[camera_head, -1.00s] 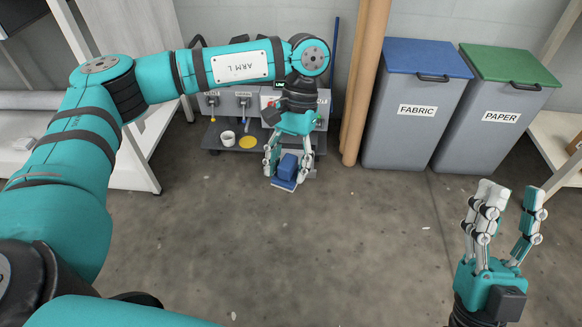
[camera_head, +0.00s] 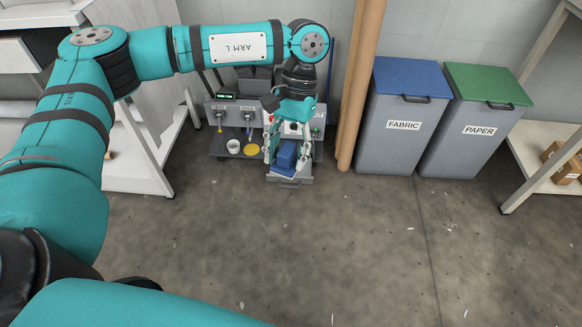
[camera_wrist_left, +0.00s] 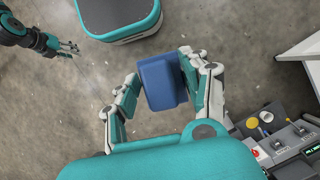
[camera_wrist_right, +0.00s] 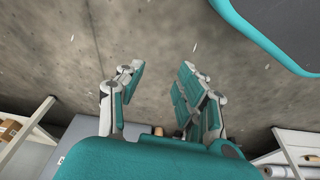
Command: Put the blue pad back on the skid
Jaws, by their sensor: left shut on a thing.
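The blue pad (camera_head: 286,155) is a block between the fingers of my left gripper (camera_head: 285,150). In the left wrist view the pad (camera_wrist_left: 162,84) shows between the fingertips, and the gripper is shut on it. The skid (camera_head: 225,148) is a low dark platform at the back wall, with a grey machine on it. The pad appears in front of the skid's right part; contact with it cannot be told. My right gripper (camera_wrist_right: 160,88) is open and empty in the right wrist view and is outside the head view.
A white cup (camera_head: 233,146) and a yellow disc (camera_head: 251,149) sit on the skid. A grey handled piece (camera_head: 290,181) shows below the pad. Brown rolls (camera_head: 350,120), a fabric bin (camera_head: 400,135) and a paper bin (camera_head: 468,145) stand right. The front floor is clear.

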